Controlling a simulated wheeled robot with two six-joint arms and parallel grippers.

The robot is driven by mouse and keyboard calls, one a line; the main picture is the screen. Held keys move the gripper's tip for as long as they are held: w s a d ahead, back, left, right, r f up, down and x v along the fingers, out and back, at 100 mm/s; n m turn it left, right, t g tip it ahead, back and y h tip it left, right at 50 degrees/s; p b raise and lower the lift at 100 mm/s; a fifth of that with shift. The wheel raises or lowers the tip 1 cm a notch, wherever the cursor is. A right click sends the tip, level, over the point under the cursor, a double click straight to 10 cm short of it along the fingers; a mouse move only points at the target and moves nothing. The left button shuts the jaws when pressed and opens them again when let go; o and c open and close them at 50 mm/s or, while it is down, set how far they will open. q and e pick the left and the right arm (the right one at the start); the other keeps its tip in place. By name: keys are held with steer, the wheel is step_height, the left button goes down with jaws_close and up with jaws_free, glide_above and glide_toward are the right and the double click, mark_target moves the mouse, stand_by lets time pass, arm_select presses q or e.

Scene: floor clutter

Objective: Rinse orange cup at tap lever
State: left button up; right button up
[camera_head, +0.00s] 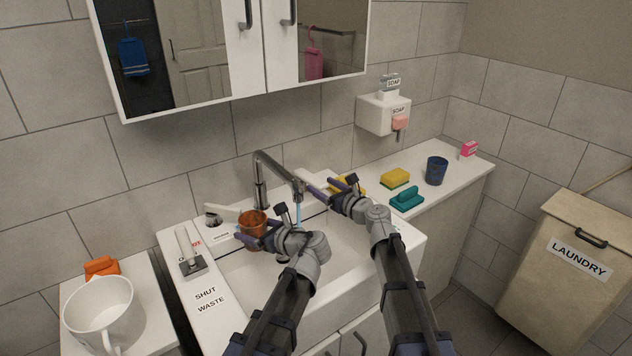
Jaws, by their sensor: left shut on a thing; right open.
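The orange cup (252,224) is held by my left gripper (250,238), which is shut on it over the left back part of the sink. A pale lever (222,212) lies on the back left of the sink, close to the cup. My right gripper (318,188) is open and empty beside the spout, on its right. The cup's lower part is partly hidden by the gripper.
The white sink (345,258) has a left ledge with a handle (188,248) and "SHUT" and "WASTE" lettering. A mirror cabinet (258,95) hangs above.

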steer(key=v, duration=0.7)
steer(key=shift+s, duration=0.1)
